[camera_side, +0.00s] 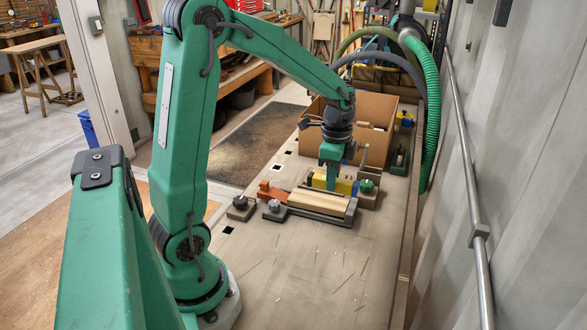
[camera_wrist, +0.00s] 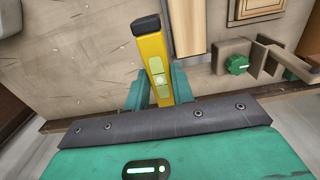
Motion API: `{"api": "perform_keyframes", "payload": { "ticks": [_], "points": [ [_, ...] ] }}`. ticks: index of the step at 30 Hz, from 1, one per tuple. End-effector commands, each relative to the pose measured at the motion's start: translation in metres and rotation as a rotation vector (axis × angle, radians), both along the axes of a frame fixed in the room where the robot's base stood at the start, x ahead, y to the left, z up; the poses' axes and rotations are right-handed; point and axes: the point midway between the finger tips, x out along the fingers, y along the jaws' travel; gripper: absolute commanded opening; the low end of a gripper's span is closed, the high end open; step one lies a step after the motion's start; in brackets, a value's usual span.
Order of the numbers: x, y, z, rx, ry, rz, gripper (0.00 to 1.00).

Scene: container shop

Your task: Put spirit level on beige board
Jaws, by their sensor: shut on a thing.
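The spirit level is a yellow bar with a black end cap and pale vials (camera_wrist: 153,48). My gripper (camera_wrist: 160,92) is shut on it, one green finger on each side. In the side view my gripper (camera_side: 331,182) points down, with the yellow level (camera_side: 345,187) at its fingertips. The beige board (camera_side: 318,203) lies on the bench just in front of the level. In the wrist view a beige board (camera_wrist: 187,26) lies right beside the level, which is not over it. I cannot tell whether the level touches the bench.
A clamp with a green knob (camera_side: 366,186) stands right of the board, and one with a dark knob (camera_side: 274,206) stands at its left. An orange-brown piece (camera_side: 270,190) lies behind that. A cardboard box (camera_side: 374,120) stands behind my gripper. The front bench is clear.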

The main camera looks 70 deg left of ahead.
Motion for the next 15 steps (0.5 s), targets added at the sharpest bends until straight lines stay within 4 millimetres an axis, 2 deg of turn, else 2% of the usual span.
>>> {"api": "perform_keyframes", "payload": {
  "ticks": [9, 15],
  "points": [
    [0.004, 0.053, -0.032, -0.001, 0.001, 0.004, 0.00],
    [0.006, 0.073, -0.044, 0.000, 0.000, 0.001, 0.00]
  ]
}}
